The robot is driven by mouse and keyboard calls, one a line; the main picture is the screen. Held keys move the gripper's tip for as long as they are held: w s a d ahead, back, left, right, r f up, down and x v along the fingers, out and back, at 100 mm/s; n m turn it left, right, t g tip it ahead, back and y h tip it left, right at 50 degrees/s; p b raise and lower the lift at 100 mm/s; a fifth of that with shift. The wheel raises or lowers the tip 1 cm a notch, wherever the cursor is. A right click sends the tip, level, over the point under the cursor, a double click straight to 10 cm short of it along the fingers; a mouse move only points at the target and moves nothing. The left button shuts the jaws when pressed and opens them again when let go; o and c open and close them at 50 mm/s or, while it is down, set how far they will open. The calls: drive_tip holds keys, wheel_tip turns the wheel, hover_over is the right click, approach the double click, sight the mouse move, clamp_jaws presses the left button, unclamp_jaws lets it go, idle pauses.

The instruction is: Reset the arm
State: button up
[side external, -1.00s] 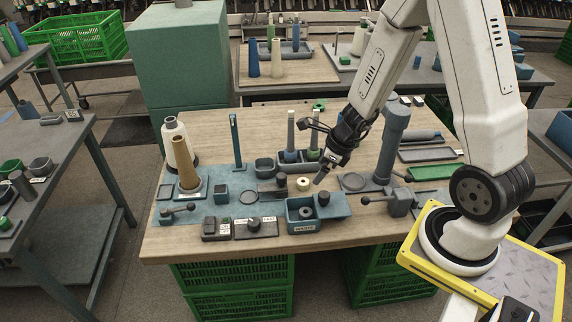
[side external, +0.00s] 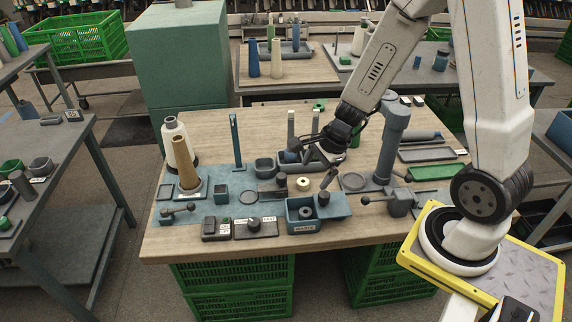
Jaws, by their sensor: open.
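My gripper (side external: 310,151) hangs above the back middle of the wooden workbench (side external: 350,240), pointing left and slightly down. Its jaws are open, and I see nothing held in them.
A thick grey-green post (side external: 392,140) rises close to the right of my gripper. A thin post (side external: 236,140) stands farther left. The space above the bench front is clear.

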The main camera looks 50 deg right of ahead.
drive_tip(key=s+a+r+n+h, duration=0.1)
drive_tip(key=s+a+r+n, duration=0.1)
drive_tip(key=n, duration=0.9)
drive_tip(key=s+a+r+n+h, duration=0.1)
drive_tip(key=s+a+r+n, duration=0.1)
drive_tip(key=n, duration=0.8)
wheel_tip(320, 180, up, 2)
drive_tip(key=shift+s+a+n+g, duration=0.3)
drive_tip(key=shift+a+n+g, duration=0.1)
drive_tip(key=shift+a, duration=0.05)
